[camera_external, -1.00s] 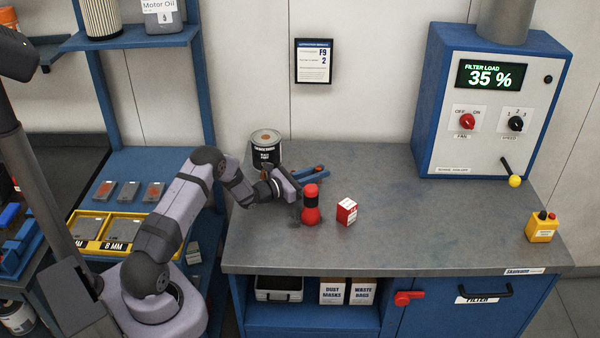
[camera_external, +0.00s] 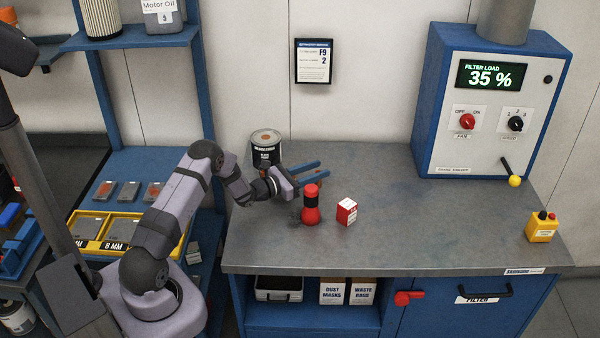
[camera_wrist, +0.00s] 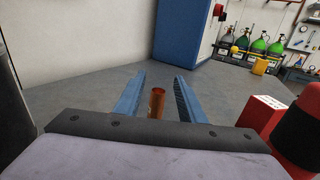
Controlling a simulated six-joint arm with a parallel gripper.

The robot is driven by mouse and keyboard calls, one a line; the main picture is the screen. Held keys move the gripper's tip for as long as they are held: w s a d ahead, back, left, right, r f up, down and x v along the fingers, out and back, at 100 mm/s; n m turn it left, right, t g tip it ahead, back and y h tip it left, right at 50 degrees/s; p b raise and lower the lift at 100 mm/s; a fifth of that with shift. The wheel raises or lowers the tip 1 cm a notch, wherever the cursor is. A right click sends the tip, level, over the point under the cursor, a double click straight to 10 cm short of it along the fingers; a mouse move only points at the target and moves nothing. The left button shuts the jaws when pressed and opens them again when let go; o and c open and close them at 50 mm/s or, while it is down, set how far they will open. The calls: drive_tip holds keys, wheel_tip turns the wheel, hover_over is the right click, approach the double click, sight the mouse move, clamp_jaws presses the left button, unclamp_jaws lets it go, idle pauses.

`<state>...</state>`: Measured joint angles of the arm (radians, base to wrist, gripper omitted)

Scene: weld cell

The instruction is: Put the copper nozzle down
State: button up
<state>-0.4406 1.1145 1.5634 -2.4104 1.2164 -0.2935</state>
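The copper nozzle (camera_wrist: 156,103) shows in the wrist view as a small orange-brown cylinder between the two blue fingers of my gripper (camera_wrist: 160,76). There is a gap on each side of it, so the fingers do not touch it. It looks roughly upright on the grey bench, but its foot is hidden behind the gripper's dark front edge. In the external view my gripper (camera_external: 322,169) is low over the bench with its fingers spread, and I cannot make out the nozzle there.
A red and black bottle (camera_external: 311,205) stands close beside my gripper, with a red and white box (camera_external: 346,211) to its right. A dark can (camera_external: 266,149) stands behind the gripper. The grey bench (camera_external: 430,220) is clear to the right, up to the blue filter cabinet (camera_external: 432,105).

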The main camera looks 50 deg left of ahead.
drive_tip(key=b+v, duration=0.3)
drive_tip(key=v, duration=0.8)
drive_tip(key=shift+s+f, duration=0.1)
drive_tip(key=shift+f, duration=0.05)
drive_tip(key=w+d+r+m+g+h+p, duration=0.1)
drive_tip(key=w+d+r+g+p, duration=0.1)
drive_tip(key=r, duration=0.4)
drive_tip(key=w+d+r+m+g+h+p, duration=0.1)
drive_tip(key=d+r+m+p, duration=0.1)
drive_tip(key=r, duration=0.4)
drive_tip(key=s+d+f+m+g+h, duration=0.1)
drive_tip(key=s+d+f+m+g, duration=0.2)
drive_tip(key=s+d+m+g, duration=0.4)
drive_tip(key=s+d+f+m+g+h, duration=0.1)
drive_tip(key=s+d+f+m+g, duration=0.2)
drive_tip(key=s+d+m, duration=0.55)
drive_tip(key=s+d+f+m+g+y+b, duration=0.1)
drive_tip(key=s+d+f+m+g, duration=0.15)
drive_tip(key=s, duration=0.45)
drive_tip(key=s+d+f+m+g+y, duration=0.1)
drive_tip(key=s+d+f+m+g, duration=0.15)
drive_tip(key=s, duration=0.35)
drive_tip(key=s+a+f+m+y+b, duration=0.3)
drive_tip(key=s+a+m+y, duration=0.3)
drive_tip(key=a+m, duration=0.2)
drive_tip(key=shift+s+a+f+m+t, duration=0.35)
drive_tip(key=shift+f+m, duration=0.35)
drive_tip(key=shift+m, duration=0.15)
